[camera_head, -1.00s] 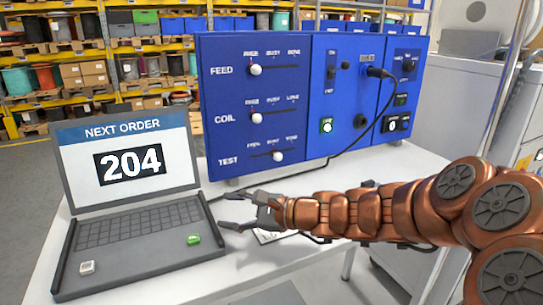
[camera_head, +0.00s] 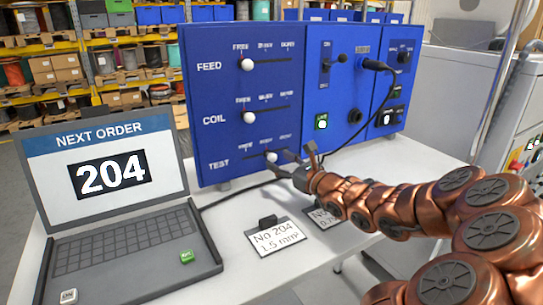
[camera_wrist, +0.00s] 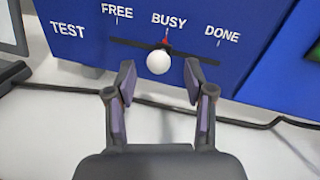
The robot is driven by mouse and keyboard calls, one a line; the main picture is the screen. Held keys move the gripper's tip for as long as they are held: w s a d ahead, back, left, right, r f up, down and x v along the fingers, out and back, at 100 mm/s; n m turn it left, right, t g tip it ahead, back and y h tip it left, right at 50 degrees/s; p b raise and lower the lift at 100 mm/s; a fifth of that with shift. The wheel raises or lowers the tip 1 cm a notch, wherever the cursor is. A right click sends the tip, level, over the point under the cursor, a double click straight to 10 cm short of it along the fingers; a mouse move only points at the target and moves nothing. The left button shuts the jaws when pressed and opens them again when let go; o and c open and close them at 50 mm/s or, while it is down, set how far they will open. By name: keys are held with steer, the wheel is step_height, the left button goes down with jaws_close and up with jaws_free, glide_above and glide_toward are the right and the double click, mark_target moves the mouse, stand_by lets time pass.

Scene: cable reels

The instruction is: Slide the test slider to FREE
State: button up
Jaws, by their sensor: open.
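The TEST slider's white knob (camera_wrist: 158,63) sits at BUSY, in the middle of its dark slot, in the wrist view. FREE is at the left end of the slot and DONE at the right. In the head view the knob (camera_head: 271,156) is at the bottom row of the blue panel (camera_head: 215,130). My gripper (camera_wrist: 159,80) is open in front of the knob, its two fingers below it on either side. The knob is not gripped, and contact cannot be made out. In the head view my gripper (camera_head: 291,164) is close to the panel's lower edge.
A laptop (camera_head: 120,235) showing NEXT ORDER 204 stands at left. Cards, one reading No 204 (camera_head: 275,240), lie on the white table below my gripper. A black cable (camera_head: 345,135) hangs from the panel. FEED and COIL knobs (camera_head: 249,117) are above, both at the left.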

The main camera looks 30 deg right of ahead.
mark_target(275, 159)
steer(key=shift+w+a+p, duration=0.15)
steer(key=shift+w+p, duration=0.1)
steer(key=shift+w, duration=0.75)
steer(key=shift+w+a+p, duration=0.15)
steer(key=shift+w+p, duration=0.05)
steer(key=shift+w, duration=0.75)
steer(key=shift+c, duration=0.3)
jaws_close()
